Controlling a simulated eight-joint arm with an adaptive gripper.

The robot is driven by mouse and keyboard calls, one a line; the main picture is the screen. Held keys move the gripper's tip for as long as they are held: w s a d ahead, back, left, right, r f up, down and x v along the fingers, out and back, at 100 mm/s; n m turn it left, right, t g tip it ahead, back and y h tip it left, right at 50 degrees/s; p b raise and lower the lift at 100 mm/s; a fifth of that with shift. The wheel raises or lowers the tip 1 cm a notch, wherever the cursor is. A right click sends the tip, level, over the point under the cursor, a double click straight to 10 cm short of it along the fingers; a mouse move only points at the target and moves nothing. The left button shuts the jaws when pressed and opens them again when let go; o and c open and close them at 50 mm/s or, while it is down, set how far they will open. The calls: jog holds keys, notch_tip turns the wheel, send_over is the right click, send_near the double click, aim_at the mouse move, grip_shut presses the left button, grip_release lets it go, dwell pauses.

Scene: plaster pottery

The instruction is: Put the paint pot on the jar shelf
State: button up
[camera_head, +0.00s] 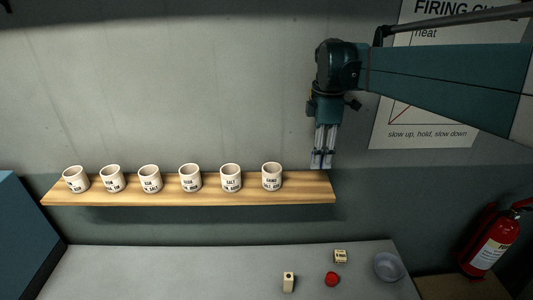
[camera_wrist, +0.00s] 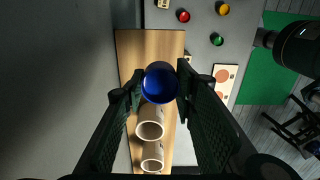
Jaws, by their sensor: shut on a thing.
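A round blue thing, which looks like the paint pot (camera_wrist: 160,82), sits between the fingertips of my gripper (camera_wrist: 158,88) in the wrist view. My gripper is shut on it. In the head view, my gripper (camera_head: 323,163) points down over the right end of the wooden jar shelf (camera_head: 310,190); I cannot make out the pot there. The shelf also shows below the pot in the wrist view (camera_wrist: 145,48). I cannot tell whether the pot touches the shelf.
Several white labelled jars stand in a row on the shelf, the rightmost jar (camera_head: 272,178) left of my gripper. The shelf's right end looks clear. Below are a table (camera_head: 190,275), a red item (camera_head: 332,279), small blocks (camera_head: 340,256) and a bowl (camera_head: 388,267). A fire extinguisher (camera_head: 493,243) hangs at right.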

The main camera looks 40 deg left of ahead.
dwell(0.4)
send_over(315, 188)
jog(key=shift+f+p, duration=0.3)
jog(key=shift+f, duration=2.6)
jog(key=shift+f, duration=0.15)
jog(key=shift+f, duration=1.95)
jog(key=shift+f, duration=0.1)
jog(key=o, duration=0.8)
jog(key=shift+o, duration=0.5)
jog(key=shift+r, duration=6.15)
